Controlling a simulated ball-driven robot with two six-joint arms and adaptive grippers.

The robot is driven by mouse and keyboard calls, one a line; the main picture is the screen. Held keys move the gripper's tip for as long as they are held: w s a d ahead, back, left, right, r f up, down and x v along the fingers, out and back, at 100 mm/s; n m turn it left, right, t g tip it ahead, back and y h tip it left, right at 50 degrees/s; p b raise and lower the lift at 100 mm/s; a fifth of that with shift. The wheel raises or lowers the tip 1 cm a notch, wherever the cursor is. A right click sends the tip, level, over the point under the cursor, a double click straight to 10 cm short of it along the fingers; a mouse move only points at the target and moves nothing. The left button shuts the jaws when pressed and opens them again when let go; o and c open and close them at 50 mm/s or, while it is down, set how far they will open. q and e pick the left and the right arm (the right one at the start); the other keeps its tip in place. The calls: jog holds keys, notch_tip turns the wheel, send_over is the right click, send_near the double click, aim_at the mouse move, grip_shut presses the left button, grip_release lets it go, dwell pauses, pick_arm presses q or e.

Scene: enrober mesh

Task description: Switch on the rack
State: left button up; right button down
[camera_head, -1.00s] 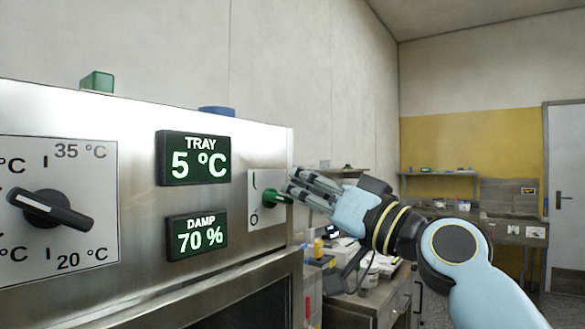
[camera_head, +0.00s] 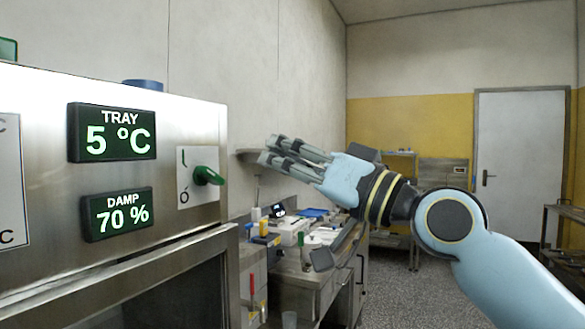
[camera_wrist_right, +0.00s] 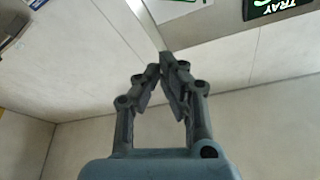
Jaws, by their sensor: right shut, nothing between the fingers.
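The rack is a steel cabinet (camera_head: 40,85) at the left of the head view. Its front has a white switch plate (camera_head: 184,160) marked I above and O below, with a green knob (camera_head: 207,176). The knob sticks out, its end toward the right and slightly down; I cannot tell for sure which mark it is set to. Lit displays read TRAY 5 °C (camera_head: 112,133) and DAMP 70 % (camera_head: 118,214). My right gripper (camera_head: 269,152) is shut and empty, right of the knob and apart from it. It also shows in the right wrist view (camera_wrist_right: 162,68). My left gripper is out of view.
A cluttered workbench (camera_head: 300,270) stands beyond the rack, below my right gripper. A small wall shelf (camera_head: 255,152) is behind the fingers. A blue object (camera_head: 143,84) lies on top of the rack. A white door (camera_head: 515,170) is at the far right.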

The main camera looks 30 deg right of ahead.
jog(key=shift+v, duration=0.95)
jog(key=shift+d, duration=0.1)
